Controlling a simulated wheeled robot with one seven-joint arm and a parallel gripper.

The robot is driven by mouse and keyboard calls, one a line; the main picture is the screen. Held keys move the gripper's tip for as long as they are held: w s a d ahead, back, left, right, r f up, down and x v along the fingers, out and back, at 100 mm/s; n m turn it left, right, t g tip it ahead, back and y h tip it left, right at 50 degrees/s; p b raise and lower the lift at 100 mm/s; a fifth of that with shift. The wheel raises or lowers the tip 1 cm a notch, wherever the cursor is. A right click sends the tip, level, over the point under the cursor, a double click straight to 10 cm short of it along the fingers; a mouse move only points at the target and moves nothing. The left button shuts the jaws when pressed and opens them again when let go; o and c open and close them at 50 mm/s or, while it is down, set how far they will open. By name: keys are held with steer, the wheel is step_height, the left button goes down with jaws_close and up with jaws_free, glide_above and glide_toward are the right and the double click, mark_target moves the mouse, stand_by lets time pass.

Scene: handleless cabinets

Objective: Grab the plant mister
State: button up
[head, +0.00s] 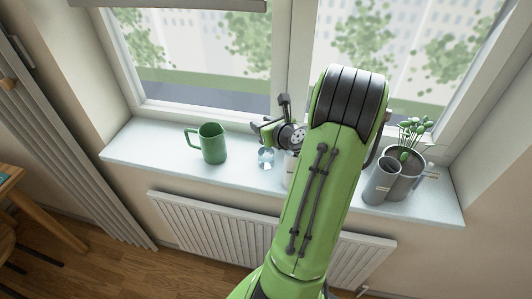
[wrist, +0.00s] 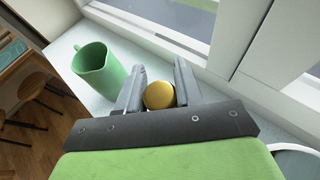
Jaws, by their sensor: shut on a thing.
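The plant mister shows in the wrist view only as a round yellow-gold top (wrist: 159,95) between the two grey fingers of my gripper (wrist: 160,66). The fingers are closed on it from both sides. In the head view my gripper (head: 276,120) is over the window sill, partly behind my green arm. A pale sliver of a body shows below it beside the arm; most of the mister is hidden, so I cannot tell whether its base touches the sill.
A green jug (head: 212,143) stands on the white sill (head: 145,145) to the left. A small faceted clear thing (head: 265,158) sits between jug and arm. Grey pots (head: 381,181) and a potted plant (head: 408,160) stand at the right. The window (head: 200,60) is close behind; a radiator (head: 215,222) is below.

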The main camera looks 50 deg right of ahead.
jaws_close()
